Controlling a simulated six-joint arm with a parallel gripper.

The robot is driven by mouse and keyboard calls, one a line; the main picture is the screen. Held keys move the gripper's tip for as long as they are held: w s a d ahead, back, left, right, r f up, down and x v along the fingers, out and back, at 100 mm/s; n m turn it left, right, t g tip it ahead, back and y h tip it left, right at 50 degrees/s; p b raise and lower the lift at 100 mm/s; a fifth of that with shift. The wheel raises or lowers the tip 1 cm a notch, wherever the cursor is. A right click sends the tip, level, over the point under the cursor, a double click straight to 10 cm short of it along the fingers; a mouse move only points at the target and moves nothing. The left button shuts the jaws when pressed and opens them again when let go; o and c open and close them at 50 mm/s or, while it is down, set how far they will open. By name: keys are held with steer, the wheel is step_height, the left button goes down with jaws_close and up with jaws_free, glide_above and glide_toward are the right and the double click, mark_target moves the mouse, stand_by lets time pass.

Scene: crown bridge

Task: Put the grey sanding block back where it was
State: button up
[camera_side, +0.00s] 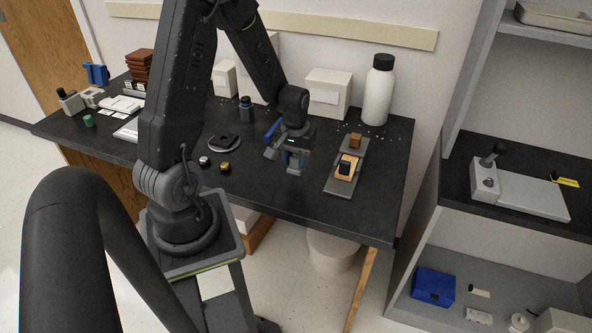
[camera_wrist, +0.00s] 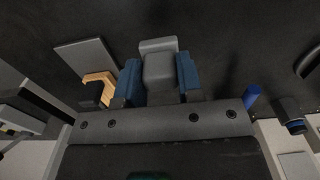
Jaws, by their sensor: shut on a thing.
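My gripper (camera_side: 294,163) hangs over the middle right of the black bench in the side view. In the wrist view its two blue fingers (camera_wrist: 158,78) are shut on the grey sanding block (camera_wrist: 158,58), one on each side of it. The block's far end stands out beyond the fingers. In the side view the block is small and mostly hidden between the fingers, and I cannot tell whether it touches the bench.
To the right of my gripper lies a long grey plate (camera_side: 337,185) bearing a brown block (camera_side: 355,140) and a light wooden piece (camera_side: 347,161) with a black part. A white bottle (camera_side: 377,92) and white box (camera_side: 328,93) stand behind. A black round stand (camera_side: 224,143) lies left.

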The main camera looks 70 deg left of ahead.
mark_target(296, 168)
steer(key=shift+w+f, duration=0.1)
steer(key=shift+f, duration=1.95)
steer(key=shift+f, duration=0.15)
steer(key=o, duration=0.9)
